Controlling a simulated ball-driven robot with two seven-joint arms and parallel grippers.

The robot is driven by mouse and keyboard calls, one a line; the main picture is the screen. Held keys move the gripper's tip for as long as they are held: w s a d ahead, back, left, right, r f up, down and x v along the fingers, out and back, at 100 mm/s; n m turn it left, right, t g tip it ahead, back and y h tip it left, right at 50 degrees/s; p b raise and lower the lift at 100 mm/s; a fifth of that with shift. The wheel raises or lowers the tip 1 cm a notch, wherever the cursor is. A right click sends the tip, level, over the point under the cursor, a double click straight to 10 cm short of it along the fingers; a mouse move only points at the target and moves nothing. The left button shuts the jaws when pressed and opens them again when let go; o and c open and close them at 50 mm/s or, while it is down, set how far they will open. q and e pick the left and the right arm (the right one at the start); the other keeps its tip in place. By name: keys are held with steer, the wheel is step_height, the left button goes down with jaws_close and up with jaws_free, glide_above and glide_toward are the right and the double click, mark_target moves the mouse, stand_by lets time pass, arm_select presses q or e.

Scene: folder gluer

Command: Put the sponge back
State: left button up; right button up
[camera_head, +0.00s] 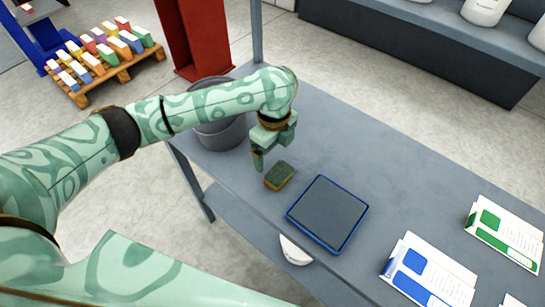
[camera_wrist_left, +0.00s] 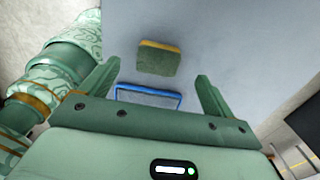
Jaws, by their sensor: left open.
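The sponge (camera_head: 279,175), green with a yellow layer, lies on the grey table, left of and apart from a flat dark tray with a blue rim (camera_head: 328,213). My left gripper (camera_head: 273,148) is open and empty, pointing down just above and behind the sponge. In the left wrist view the sponge (camera_wrist_left: 158,62) shows beyond the open fingers (camera_wrist_left: 155,88), not between them. The blue-rimmed tray (camera_wrist_left: 148,97) also shows there, partly hidden by the gripper body. My right gripper is not in view.
A grey bucket (camera_head: 222,133) stands behind my left arm at the table's left end. A white round object (camera_head: 295,250) is below the table's front edge. The table's back middle is clear.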

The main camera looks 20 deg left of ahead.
arm_select(q)
steer(key=shift+r+p, duration=0.5)
steer(key=shift+r, duration=1.2)
